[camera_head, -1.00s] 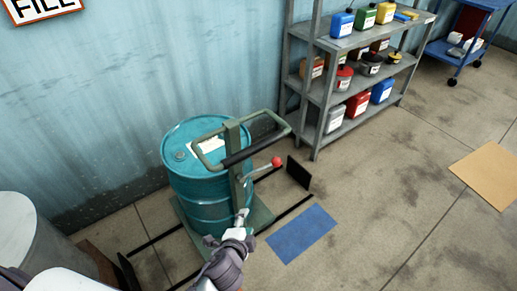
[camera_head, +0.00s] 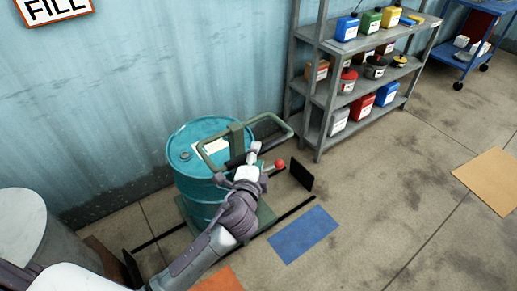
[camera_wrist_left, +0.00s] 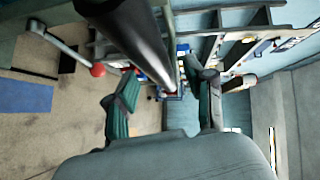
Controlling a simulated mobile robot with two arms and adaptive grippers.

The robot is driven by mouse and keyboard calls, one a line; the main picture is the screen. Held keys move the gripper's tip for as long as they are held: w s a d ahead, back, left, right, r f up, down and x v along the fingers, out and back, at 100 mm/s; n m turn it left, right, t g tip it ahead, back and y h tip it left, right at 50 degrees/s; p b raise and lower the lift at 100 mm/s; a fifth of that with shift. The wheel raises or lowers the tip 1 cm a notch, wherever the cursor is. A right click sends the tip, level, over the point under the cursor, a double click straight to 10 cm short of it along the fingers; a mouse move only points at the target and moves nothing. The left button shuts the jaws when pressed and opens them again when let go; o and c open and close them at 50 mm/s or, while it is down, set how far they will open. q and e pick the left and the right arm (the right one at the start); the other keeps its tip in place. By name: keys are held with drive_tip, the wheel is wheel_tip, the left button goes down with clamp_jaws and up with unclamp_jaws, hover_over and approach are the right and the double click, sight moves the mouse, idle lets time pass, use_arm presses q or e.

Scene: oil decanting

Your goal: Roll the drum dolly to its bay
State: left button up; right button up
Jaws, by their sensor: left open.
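The teal drum (camera_head: 192,187) stands upright on the green drum dolly (camera_head: 267,212), close to the blue wall. The dolly's looped push handle (camera_head: 284,128) rises beside the drum, with a dark grip. A lever with a red knob (camera_head: 280,164) sticks out of it. My left gripper (camera_head: 256,152) is at the handle, partly hidden by its own wrist. In the left wrist view its two green-padded fingers (camera_wrist_left: 164,92) are open, with the dark grip bar (camera_wrist_left: 135,38) running between them, apparently untouched. Black floor lines (camera_head: 297,209) and upright black plates (camera_head: 301,174) lie around the dolly.
A blue floor patch (camera_head: 303,235) is right of the dolly, an orange one (camera_head: 220,281) in front. A grey shelf (camera_head: 325,97) with cans stands behind right, a blue cart (camera_head: 462,60) beyond. A grey cylinder (camera_head: 22,215) stands left.

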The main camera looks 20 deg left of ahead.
use_arm(q)
drive_tip(key=shift+w+a+f, duration=0.1)
drive_tip(key=shift+w+f, duration=0.05)
drive_tip(key=shift+w, duration=0.6)
drive_tip(key=shift+w+a+f, duration=0.1)
drive_tip(key=shift+w, duration=0.65)
clamp_jaws()
